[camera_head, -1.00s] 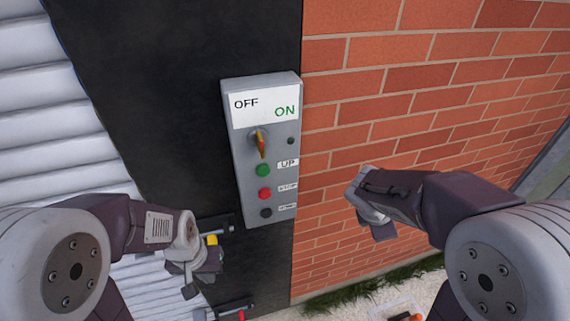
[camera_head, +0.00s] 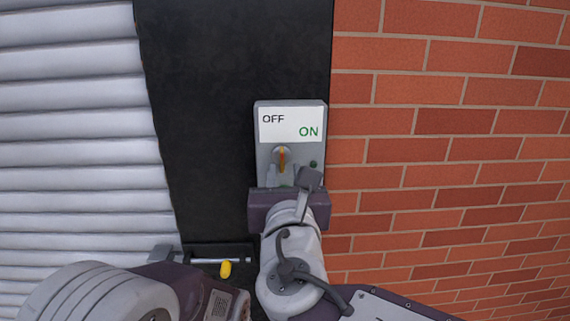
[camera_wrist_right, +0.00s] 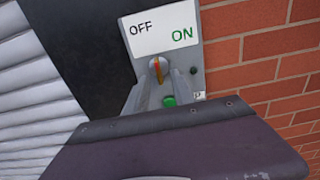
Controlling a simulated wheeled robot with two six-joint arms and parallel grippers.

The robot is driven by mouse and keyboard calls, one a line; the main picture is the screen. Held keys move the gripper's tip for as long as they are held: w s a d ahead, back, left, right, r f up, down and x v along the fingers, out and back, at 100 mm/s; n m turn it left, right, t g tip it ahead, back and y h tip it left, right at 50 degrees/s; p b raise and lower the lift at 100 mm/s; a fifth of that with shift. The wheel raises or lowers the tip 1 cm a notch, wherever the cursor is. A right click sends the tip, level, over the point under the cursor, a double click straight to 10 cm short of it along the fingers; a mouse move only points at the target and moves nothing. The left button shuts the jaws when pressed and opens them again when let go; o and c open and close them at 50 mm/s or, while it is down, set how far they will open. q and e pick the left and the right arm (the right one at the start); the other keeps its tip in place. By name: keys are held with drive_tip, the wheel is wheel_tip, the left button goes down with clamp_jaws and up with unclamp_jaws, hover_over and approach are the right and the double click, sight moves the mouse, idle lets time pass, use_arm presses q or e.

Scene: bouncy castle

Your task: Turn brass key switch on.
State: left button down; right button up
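The brass key switch (camera_head: 282,157) is on a grey control box (camera_head: 262,150) under a white plate marked OFF at left and ON at right. Its orange-brown handle stands close to vertical; it also shows in the right wrist view (camera_wrist_right: 158,70). My right gripper (camera_head: 291,177) is in front of the box, just below the switch. In the right wrist view, its two fingers (camera_wrist_right: 160,90) are apart, with the key's lower end showing between their tips. Contact with the key cannot be told. My left arm is at the lower left, its fingertips out of sight.
A green button (camera_wrist_right: 169,101) shows below the switch; my right gripper hides the lower buttons in the head view. A small dark green dot (camera_head: 313,164) is right of the switch. Brick wall (camera_head: 430,150) lies right, a white shutter (camera_head: 70,130) left. A yellow-handled item (camera_head: 226,268) hangs below.

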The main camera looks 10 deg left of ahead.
sight(282, 164)
drive_tip(key=x, duration=0.5)
drive_tip(key=shift+w+a+f+p, duration=0.15)
drive_tip(key=shift+a+p, duration=0.1)
drive_tip(key=shift+p, duration=0.05)
drive_tip(key=shift+d, duration=0.1)
clamp_jaws()
